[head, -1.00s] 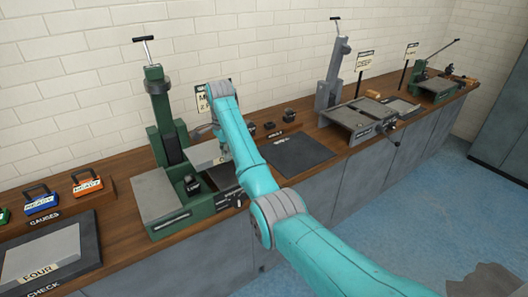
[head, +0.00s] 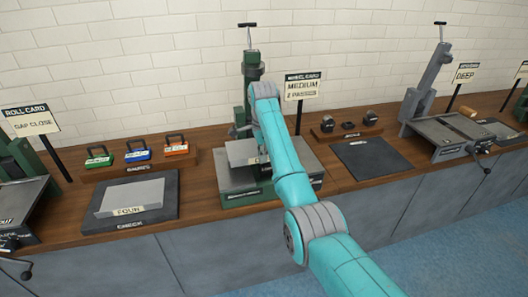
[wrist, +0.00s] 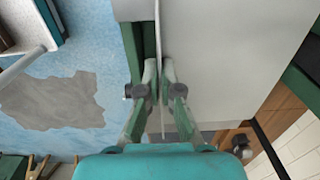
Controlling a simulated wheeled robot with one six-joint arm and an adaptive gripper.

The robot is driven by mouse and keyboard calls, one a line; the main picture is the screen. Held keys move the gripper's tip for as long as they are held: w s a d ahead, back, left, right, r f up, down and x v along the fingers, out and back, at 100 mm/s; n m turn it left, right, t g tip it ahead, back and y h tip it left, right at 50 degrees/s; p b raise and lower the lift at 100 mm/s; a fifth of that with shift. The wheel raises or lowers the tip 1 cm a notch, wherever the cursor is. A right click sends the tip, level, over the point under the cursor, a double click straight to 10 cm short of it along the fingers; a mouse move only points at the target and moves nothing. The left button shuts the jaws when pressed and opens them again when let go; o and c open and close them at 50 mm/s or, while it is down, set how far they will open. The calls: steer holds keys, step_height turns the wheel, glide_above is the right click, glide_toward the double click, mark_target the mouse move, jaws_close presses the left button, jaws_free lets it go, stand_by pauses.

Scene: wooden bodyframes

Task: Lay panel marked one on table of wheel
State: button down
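A grey panel (head: 242,152) is at my gripper, above the green machine beside the "MEDIUM 2 PASSES" sign. No mark on it can be read. In the wrist view my gripper (wrist: 161,80) has its fingers closed on a thin pale plate edge. A broad grey surface fills the area right of the fingers; I cannot tell whether it is the panel's face or the machine table. The green machine (head: 250,72) has a grey table (head: 229,179), partly hidden by the panel and my arm. In the head view my arm hides the gripper.
A panel marked FOUR (head: 132,197) lies on the dark CHECK mat (head: 165,212). Green, blue and orange gauges (head: 176,145) stand behind it. A grey machine (head: 425,90) stands further right.

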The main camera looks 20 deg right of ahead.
steer(key=shift+f, duration=1.9)
steer(key=shift+f, duration=0.2)
stand_by(0.3)
steer(key=c, duration=0.7)
jaws_free()
steer(key=shift+r, duration=3.5)
